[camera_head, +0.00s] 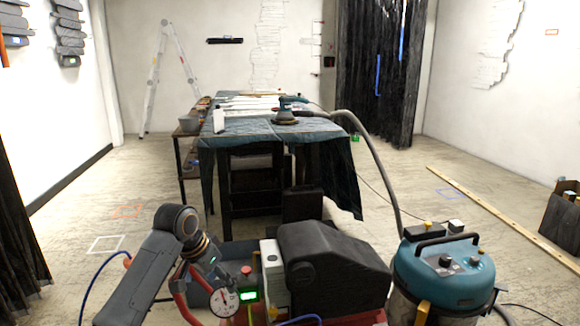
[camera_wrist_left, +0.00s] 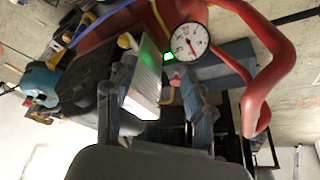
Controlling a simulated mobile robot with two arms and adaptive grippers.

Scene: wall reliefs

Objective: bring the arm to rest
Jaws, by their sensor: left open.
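My left arm (camera_head: 140,280) comes in from the lower left of the head view, bent at a dark joint, with its wrist pointing down to the right. My left gripper (camera_wrist_left: 162,100) is open in the left wrist view, with its two fingers apart and nothing held between them. In the head view its fingers are small and hard to make out beside a machine with a pressure gauge (camera_head: 224,302), a red button and a green display. The gauge (camera_wrist_left: 191,42) shows beyond the fingers in the wrist view. I cannot tell whether the fingers touch the machine. My right gripper is not in view.
A red tube (camera_wrist_left: 262,70) curves close by the gripper. A black motor housing (camera_head: 330,265) and a teal vacuum (camera_head: 445,265) stand to the right. A cloth-covered table (camera_head: 250,135) with a sander (camera_head: 287,117) stands ahead. The floor left of the table is mostly clear.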

